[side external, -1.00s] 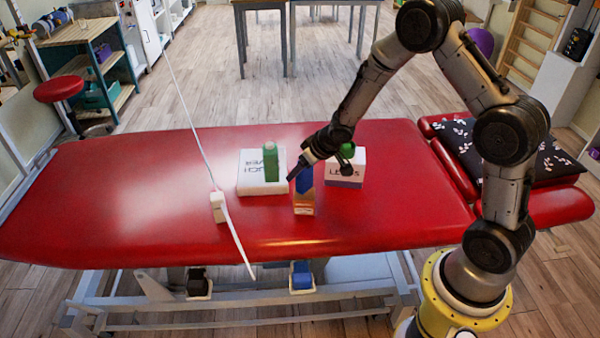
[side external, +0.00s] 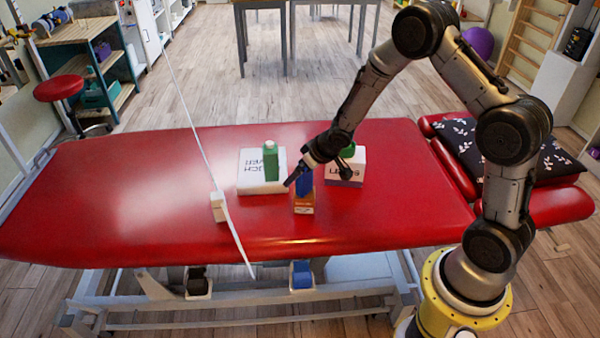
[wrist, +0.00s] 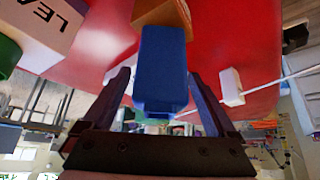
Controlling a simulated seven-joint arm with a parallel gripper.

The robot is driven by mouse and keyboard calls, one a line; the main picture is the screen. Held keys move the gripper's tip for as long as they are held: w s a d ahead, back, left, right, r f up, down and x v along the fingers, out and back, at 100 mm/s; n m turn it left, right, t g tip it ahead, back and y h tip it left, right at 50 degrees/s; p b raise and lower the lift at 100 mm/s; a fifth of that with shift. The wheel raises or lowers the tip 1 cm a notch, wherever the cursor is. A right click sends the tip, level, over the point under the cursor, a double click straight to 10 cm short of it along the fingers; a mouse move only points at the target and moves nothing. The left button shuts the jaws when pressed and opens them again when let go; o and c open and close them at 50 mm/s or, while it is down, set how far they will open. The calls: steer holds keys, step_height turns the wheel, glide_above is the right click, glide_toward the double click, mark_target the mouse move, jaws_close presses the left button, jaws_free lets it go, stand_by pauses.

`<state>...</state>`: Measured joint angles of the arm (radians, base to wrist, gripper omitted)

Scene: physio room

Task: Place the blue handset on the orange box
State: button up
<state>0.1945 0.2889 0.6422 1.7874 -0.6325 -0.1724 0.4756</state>
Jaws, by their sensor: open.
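The blue handset (side external: 305,186) stands upright at the top of the orange box (side external: 304,204) on the red couch. I cannot tell whether its lower end rests on the box or is just above it. My gripper (side external: 291,181) is beside the handset's upper part. In the wrist view my gripper (wrist: 158,76) has its fingers apart, one on each side of the blue handset (wrist: 160,62), with gaps visible. The orange box (wrist: 163,12) shows beyond the handset, partly hidden by it.
A white box (side external: 255,183) carries a green bottle (side external: 271,160) to the left. Another white box (side external: 345,172) with a green item is to the right, partly behind my arm. A small white block (side external: 218,207) lies beside a thin pale line. The couch's left half is clear.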

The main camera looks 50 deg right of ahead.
steer(key=shift+r, duration=0.15)
steer(key=shift+s+r, duration=0.15)
steer(key=shift+r, duration=0.15)
steer(key=v, duration=1.1)
steer(key=shift+r, duration=0.2)
steer(key=shift+s+r, duration=0.1)
steer(key=s+d+r+m+h, duration=0.2)
steer(key=s+r+h, duration=0.2)
steer(key=s+r, duration=0.75)
steer(key=s+a+r+n+g+y, duration=0.1)
steer(key=s+a+y, duration=0.3)
steer(key=s+a, duration=0.5)
steer(key=s+r+n, duration=0.1)
steer(key=s, duration=0.3)
steer(key=shift+s+r, duration=0.15)
steer(key=shift+r, duration=0.05)
